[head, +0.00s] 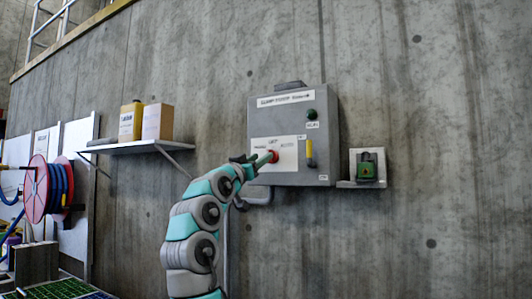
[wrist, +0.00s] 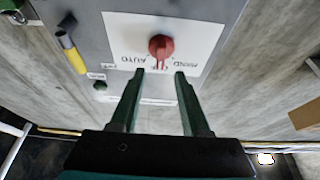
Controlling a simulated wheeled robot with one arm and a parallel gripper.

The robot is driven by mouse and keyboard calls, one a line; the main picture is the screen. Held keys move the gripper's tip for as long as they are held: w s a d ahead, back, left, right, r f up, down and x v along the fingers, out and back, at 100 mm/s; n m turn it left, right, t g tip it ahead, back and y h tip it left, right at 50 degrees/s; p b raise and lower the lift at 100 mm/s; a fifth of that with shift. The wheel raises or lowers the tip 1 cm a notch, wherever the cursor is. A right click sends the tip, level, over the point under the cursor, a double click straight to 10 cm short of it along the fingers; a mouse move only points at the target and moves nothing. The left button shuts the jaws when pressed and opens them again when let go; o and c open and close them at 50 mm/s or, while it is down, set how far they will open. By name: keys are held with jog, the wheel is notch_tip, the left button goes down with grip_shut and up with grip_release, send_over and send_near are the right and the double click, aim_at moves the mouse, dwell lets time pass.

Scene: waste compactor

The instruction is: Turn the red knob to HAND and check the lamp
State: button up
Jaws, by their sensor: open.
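The grey control box (head: 259,114) hangs on the concrete wall. Its red knob (head: 273,156) sits on a white label plate, partly behind my gripper (head: 258,160) in the head view. The wrist view is upside down to the box: the red knob (wrist: 160,46) shows between AUTO and HAND, its grip pointing down at the middle label, which it partly hides. My gripper (wrist: 160,73) is open and empty, its fingertips just short of the knob on either side. The green lamp (head: 311,114) looks dark; it also shows in the wrist view (wrist: 100,86).
A yellow-handled lever (head: 309,148) is right of the knob. A shelf (head: 135,147) with a yellow container and a box is left, and a red hose reel (head: 38,190) stands beyond. The wall right of the ledge is clear.

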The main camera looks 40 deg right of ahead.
aim_at(269, 151)
jog(key=x, duration=0.3)
jog(key=shift+d+r+p, duration=0.15)
jog(key=shift+r+p, duration=0.2)
jog(key=shift+p, duration=0.05)
jog(key=shift+x, duration=0.8)
jog(key=shift+w+f, duration=0.1)
jog(key=shift+f, duration=0.05)
grip_shut()
jog(key=shift+f, duration=0.1)
